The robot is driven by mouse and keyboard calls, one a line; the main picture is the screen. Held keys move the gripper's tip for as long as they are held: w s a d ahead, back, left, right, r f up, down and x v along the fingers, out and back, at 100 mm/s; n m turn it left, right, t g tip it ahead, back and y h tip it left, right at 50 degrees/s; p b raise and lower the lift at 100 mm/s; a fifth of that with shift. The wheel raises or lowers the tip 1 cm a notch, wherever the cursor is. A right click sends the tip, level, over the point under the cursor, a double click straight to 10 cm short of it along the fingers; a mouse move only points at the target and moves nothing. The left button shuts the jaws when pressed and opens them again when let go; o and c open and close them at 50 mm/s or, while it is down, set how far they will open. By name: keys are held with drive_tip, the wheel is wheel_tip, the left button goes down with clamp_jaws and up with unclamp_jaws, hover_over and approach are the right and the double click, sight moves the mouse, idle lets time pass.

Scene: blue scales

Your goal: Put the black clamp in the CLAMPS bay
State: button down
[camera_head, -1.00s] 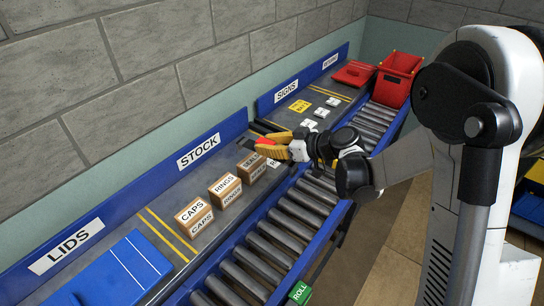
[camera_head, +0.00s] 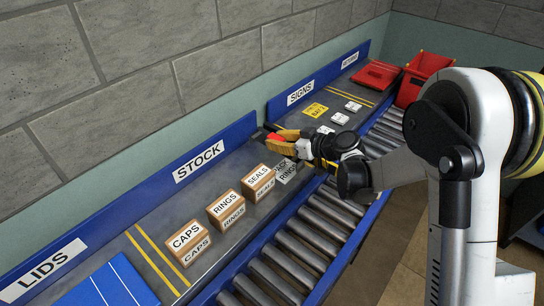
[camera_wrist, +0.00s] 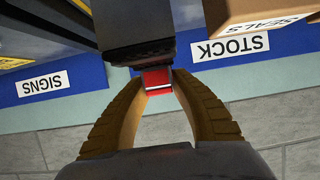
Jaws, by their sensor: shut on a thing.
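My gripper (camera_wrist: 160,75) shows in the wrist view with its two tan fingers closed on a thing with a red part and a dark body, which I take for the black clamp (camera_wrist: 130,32). The red part lies between the fingertips, and the dark body reaches toward the top edge. In the head view my gripper (camera_head: 285,141) is above the shelf between the STOCK and SIGNS labels, and a small red bit shows at its tip. The clamp's full shape is hidden there. No bay marked CLAMPS shows in either view.
Boxes marked CAPS (camera_head: 188,243), RINGS (camera_head: 226,209) and SEALS (camera_head: 258,181) stand on the shelf. A yellow sign (camera_head: 315,110) and white cards (camera_head: 340,118) lie farther along. A roller track (camera_head: 318,228) runs in front. A red bin (camera_head: 422,75) stands at the far end.

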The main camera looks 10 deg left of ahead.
drive_tip(key=shift+w+a+f, duration=0.15)
drive_tip(key=shift+a+f, duration=0.25)
drive_tip(key=shift+a, duration=0.2)
drive_tip(key=shift+f+b, duration=1.1)
drive_tip(key=shift+f, duration=0.8)
drive_tip(key=shift+f, duration=0.25)
drive_tip(key=c, duration=1.2)
unclamp_jaws()
drive_tip(key=shift+r, duration=0.1)
